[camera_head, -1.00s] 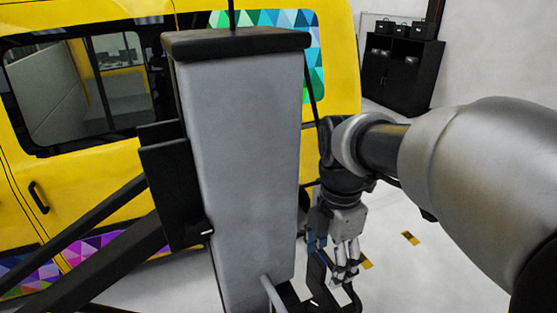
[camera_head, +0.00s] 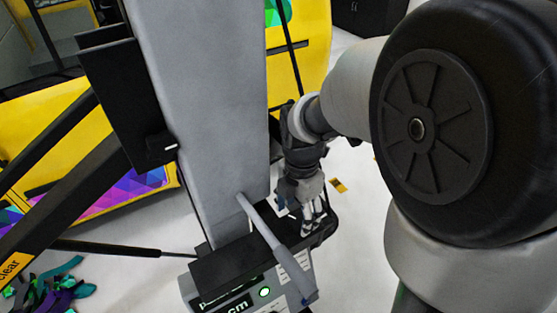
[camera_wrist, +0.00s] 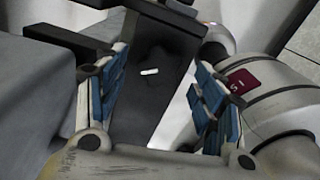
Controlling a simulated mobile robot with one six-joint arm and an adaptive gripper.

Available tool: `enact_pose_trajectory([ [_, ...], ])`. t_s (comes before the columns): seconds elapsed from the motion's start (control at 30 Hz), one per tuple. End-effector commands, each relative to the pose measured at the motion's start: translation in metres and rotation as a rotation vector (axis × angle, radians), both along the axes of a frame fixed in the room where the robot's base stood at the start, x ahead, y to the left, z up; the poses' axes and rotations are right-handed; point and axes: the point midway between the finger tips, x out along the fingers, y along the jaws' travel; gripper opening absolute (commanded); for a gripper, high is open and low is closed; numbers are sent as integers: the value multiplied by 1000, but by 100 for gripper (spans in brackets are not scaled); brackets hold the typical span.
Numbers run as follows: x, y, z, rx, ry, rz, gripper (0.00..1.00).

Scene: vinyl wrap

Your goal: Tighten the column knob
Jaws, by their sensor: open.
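My gripper (camera_head: 313,222) hangs beside the lower right of the grey column (camera_head: 205,110) in the head view, over a black part at the column's foot. In the wrist view my gripper (camera_wrist: 160,82) is open, its blue-padded fingers well apart with nothing held. Between and beyond them lies a dark surface with a dark, roughly round shape bearing a short white mark (camera_wrist: 149,72). This may be the column knob, but its outline blends into the dark part behind it.
A grey lever (camera_head: 275,245) slants across the column's front, above a box with a green-lit button (camera_head: 265,292). Dark struts reach left. The yellow van (camera_head: 85,135) stands behind. Coloured scraps (camera_head: 50,287) lie on the floor at left.

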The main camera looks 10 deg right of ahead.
Motion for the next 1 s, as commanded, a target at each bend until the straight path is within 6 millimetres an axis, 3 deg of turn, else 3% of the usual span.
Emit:
enact_pose_trajectory([
  [0.13,0,0,-14,0,1,0,63],
  [0.47,0,0,-16,0,0,0,63],
  [1.0,0,0,-16,0,0,0,27],
])
